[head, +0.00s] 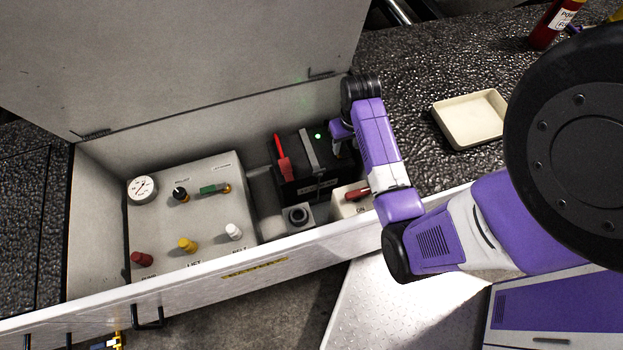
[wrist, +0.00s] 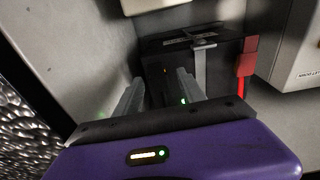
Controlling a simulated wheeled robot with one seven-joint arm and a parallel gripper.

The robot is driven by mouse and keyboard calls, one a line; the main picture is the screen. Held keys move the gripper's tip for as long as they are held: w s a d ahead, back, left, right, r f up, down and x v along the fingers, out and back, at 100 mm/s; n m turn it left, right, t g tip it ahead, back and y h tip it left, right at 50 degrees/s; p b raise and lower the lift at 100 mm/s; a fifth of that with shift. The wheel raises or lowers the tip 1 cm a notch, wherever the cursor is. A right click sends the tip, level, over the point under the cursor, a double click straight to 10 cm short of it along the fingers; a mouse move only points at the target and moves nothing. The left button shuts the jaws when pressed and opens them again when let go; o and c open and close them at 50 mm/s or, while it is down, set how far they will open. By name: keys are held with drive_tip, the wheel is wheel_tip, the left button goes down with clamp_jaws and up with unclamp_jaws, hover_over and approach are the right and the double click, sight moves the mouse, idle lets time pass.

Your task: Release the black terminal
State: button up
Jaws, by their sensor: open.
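The black battery (head: 310,184) sits in the right part of the open box, with a grey strap (head: 309,150) over it and a red terminal piece (head: 283,158) on its left side. My gripper (head: 338,130) is at the battery's right end, near the back wall of the box. In the wrist view my gripper (wrist: 160,92) is open, its two grey fingers apart and pointing at the dark end of the battery (wrist: 222,85). The black terminal cannot be told apart from the dark battery there. I cannot tell whether the fingers touch anything.
A control panel (head: 190,215) with a gauge and several knobs fills the box's left part. A red-handled switch (head: 357,194) stands in front of the battery. The raised lid (head: 190,60) stands behind. A cream tray (head: 470,118) lies on the dark textured surface to the right.

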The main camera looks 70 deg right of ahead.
drive_tip(key=w+a+r+n+t+h+b, duration=0.1)
drive_tip(key=w+a+r+n+t+h, duration=0.3)
drive_tip(key=w+a+r+t+h, duration=0.45)
drive_tip(key=s+a+r+n+t+y, duration=0.1)
drive_tip(key=s+a+r+t+y, duration=0.1)
drive_tip(key=a, duration=0.6)
drive_tip(key=s+a+r+n+t+y+b, duration=0.1)
drive_tip(key=s+a+r+n+t+y, duration=0.1)
drive_tip(key=s+a+r, duration=0.3)
drive_tip(key=shift+s+a+y, duration=0.4)
drive_tip(key=shift+a+y, duration=0.45)
drive_tip(key=shift+a, duration=0.85)
drive_tip(key=shift+c, duration=0.5)
